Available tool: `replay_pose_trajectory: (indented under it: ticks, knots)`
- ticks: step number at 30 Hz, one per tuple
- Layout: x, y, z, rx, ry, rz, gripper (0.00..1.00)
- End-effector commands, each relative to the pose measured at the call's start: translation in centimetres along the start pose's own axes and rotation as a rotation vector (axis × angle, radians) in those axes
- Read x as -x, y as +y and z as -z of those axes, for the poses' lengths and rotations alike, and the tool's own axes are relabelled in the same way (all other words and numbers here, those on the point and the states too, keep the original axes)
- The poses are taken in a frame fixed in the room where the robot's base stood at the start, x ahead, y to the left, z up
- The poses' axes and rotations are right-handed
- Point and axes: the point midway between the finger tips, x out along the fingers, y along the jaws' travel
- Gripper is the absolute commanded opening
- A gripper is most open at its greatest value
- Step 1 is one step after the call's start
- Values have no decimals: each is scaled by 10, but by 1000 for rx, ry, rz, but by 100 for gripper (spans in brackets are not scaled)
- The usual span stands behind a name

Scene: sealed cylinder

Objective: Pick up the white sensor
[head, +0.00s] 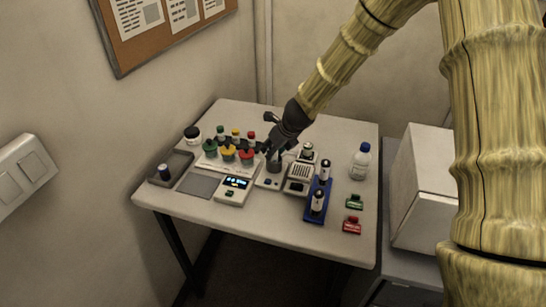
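No object is clearly labelled as the white sensor. A small white box with a slotted top (299,173) stands right of the table's middle and may be it. Another pale box with a lit display (234,189) lies to its left, beside a flat grey pad. My dark gripper (270,150) hangs over the middle of the table, left of the slotted box and near a dark grey cylinder on a pale base (268,182). The gripper's fingers are small and overlap dark things behind them, so their opening and any contact are unclear.
On the table (270,225), coloured-cap containers (228,153) stand behind the display box. A blue rack (319,200) holds dark-and-white cylinders. A blue-capped bottle (360,163) and green and red clips (352,225) are at right. The front strip is clear. A white carton (420,190) stands beside the table.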

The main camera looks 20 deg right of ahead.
Motion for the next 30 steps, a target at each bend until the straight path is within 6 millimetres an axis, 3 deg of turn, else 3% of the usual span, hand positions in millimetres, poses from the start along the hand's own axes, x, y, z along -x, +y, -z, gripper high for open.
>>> replay_pose_trajectory:
  ticks: [1, 4, 5, 17, 30]
  knots:
    - [0, 0, 0, 0, 0, 0, 20]
    - [0, 0, 0, 0, 0, 0, 2]
    - [0, 0, 0, 0, 0, 0, 0]
    - [6, 0, -4, 1, 0, 0, 0]
    - [53, 0, -31, 3, -1, 3, 0]
